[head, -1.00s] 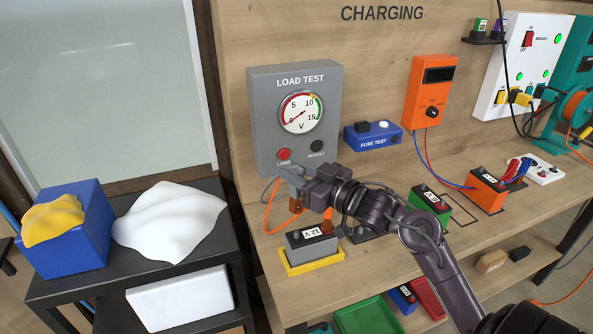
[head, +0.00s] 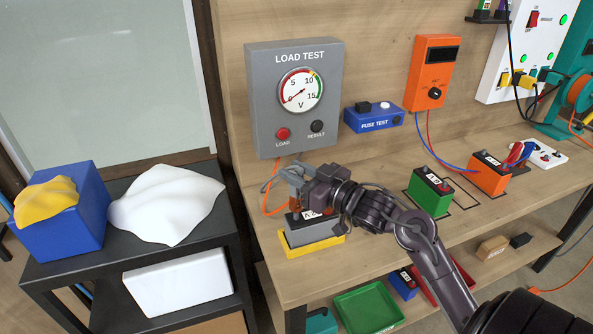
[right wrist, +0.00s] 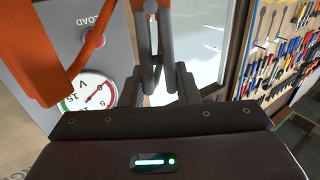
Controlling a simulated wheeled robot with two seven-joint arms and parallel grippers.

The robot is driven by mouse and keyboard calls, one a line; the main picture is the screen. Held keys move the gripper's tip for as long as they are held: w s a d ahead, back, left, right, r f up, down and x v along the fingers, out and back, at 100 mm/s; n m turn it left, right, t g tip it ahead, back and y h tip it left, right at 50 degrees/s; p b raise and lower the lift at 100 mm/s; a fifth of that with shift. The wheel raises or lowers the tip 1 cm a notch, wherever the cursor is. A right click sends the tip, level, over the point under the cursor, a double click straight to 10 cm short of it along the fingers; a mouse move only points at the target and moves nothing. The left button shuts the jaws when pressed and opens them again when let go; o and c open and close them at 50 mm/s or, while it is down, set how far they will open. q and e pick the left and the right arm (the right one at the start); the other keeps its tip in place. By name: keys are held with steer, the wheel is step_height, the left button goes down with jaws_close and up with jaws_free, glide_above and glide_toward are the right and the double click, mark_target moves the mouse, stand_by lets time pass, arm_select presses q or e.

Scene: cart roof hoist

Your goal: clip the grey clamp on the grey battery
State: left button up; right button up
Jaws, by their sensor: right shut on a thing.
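The grey battery (head: 312,236) with a white label stands upright in a yellow tray (head: 312,250) at the front left of the bench. My right gripper (head: 300,186) is above its back edge and hides part of its top and terminals. It is shut on the grey clamp (head: 291,173), whose grey prongs also show in the right wrist view (right wrist: 167,42). I cannot tell whether the clamp touches a terminal. A large orange part (right wrist: 40,55), perhaps another clamp, is close on the left of the wrist view. My left gripper is not in view.
The grey load tester (head: 257,120) stands behind, with an orange lead (head: 272,205) running down beside the gripper. A green battery (head: 431,192) and an orange battery (head: 490,174) stand to the right. A black side table (head: 222,240) stands to the left.

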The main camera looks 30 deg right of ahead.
mark_target(300, 207)
steer(key=shift+p, duration=0.95)
stand_by(1.4)
steer(key=shift+f+b, duration=0.75)
steer(key=shift+f, duration=0.85)
steer(key=o, duration=1.1)
steer(key=shift+c, duration=0.2)
steer(key=shift+s+d+f, duration=0.15)
steer(key=shift+s, duration=0.4)
steer(key=b+v, duration=0.1)
steer(key=v, duration=0.5)
steer(key=shift+s+b, duration=0.3)
steer(key=shift+b, duration=0.1)
steer(key=shift+d, duration=0.1)
